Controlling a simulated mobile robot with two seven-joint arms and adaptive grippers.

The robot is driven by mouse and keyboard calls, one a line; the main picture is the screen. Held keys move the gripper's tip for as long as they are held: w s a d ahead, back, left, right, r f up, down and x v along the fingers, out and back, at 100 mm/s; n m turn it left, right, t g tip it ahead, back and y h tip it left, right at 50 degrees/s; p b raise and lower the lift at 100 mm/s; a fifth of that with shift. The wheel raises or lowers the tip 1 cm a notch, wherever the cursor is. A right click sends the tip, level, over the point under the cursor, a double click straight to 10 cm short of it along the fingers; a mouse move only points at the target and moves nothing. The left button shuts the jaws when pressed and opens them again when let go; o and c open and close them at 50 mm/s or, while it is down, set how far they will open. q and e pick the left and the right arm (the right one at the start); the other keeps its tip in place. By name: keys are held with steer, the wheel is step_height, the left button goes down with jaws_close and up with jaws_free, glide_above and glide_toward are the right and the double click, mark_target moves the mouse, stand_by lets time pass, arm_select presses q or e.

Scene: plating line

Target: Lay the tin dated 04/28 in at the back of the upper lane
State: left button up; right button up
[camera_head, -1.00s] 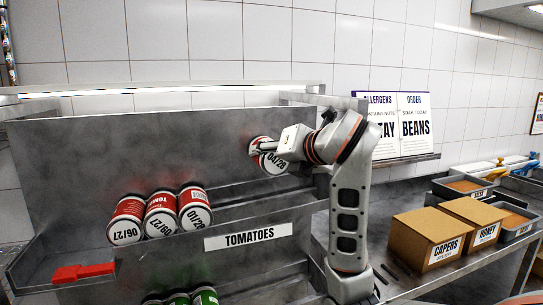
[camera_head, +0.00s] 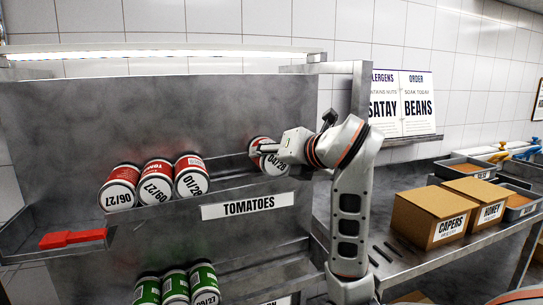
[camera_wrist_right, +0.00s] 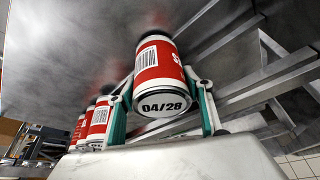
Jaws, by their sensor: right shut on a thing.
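The tin dated 04/28 (camera_head: 274,163) is red and white with a dark rim; its dated end faces me. My right gripper (camera_head: 262,150) is shut on it at the right end of the upper lane, whose front edge bears the TOMATOES label (camera_head: 238,206). In the right wrist view the tin (camera_wrist_right: 160,72) sits between the green-padded fingers of the right gripper (camera_wrist_right: 160,112). Three red tins dated 06/27 (camera_head: 119,188), 09/27 (camera_head: 154,183) and 01/28 (camera_head: 190,177) lie side by side farther left in the lane. My left gripper is not in view.
A red stop-like piece (camera_head: 73,235) lies at the lane's left end. Green tins (camera_head: 175,286) lie in the lower lane. CAPERS (camera_head: 431,217) and HONEY (camera_head: 478,202) boxes stand on the right counter. The upper lane is clear between the 01/28 tin and the held tin.

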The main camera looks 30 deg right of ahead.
steer(key=shift+f, duration=0.3)
steer(key=o, duration=1.6)
